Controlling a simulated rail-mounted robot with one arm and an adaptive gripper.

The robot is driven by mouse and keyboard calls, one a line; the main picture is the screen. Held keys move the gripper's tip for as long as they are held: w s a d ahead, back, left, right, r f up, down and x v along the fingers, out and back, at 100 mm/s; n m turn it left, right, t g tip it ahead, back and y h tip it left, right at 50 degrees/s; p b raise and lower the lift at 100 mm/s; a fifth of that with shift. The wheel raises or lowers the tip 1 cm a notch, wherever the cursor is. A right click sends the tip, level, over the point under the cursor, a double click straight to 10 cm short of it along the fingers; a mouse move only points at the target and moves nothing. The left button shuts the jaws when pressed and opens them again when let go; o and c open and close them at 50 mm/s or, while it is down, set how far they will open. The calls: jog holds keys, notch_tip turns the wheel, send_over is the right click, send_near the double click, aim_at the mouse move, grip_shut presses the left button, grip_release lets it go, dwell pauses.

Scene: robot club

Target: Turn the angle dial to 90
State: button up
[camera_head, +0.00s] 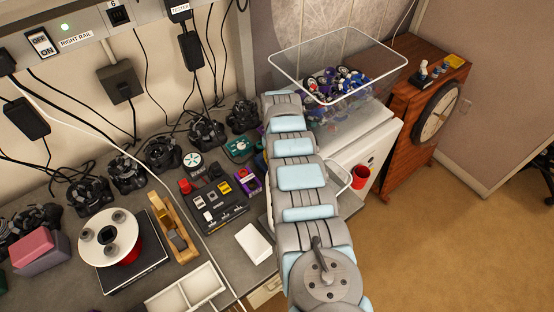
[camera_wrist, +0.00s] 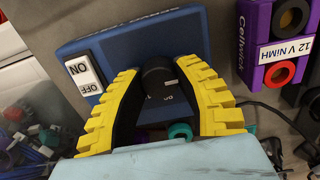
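The angle dial (camera_wrist: 157,80) is a dark round knob on a dark blue box (camera_wrist: 108,48) in the wrist view. Small white markings show beside the knob, too small to read surely. A white ON/OFF rocker switch (camera_wrist: 83,77) sits on the box to the left. My gripper (camera_wrist: 158,68) has two yellow fingers with black inner faces, one on each side of the dial. Their tips are very close to the knob; I cannot tell whether they press on it. In the head view my arm hides the gripper and the dial.
A purple battery (camera_wrist: 272,48) marked 12 V NiMH stands right of the box. A clear bin of small parts (camera_head: 335,60) stands beyond the arm. A black box with switches (camera_head: 222,220), a wooden plane (camera_head: 176,235) and several gripper-like dark devices (camera_head: 163,153) crowd the bench.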

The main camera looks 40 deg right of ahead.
grip_shut()
jog(key=shift+f+m, duration=0.1)
jog(key=shift+m, duration=0.2)
jog(key=m+b, duration=0.1)
jog(key=m, duration=0.3)
jog(key=shift+f+b, duration=0.15)
jog(key=shift+b, duration=0.15)
jog(key=m+b, duration=0.3)
jog(key=m, duration=0.2)
jog(key=shift+f, duration=0.1)
jog(key=m+b, duration=0.4)
jog(key=m, duration=0.1)
jog(key=shift+r+m+b, duration=0.2)
jog(key=shift+m+b, duration=1.05)
jog(key=shift+m, duration=0.35)
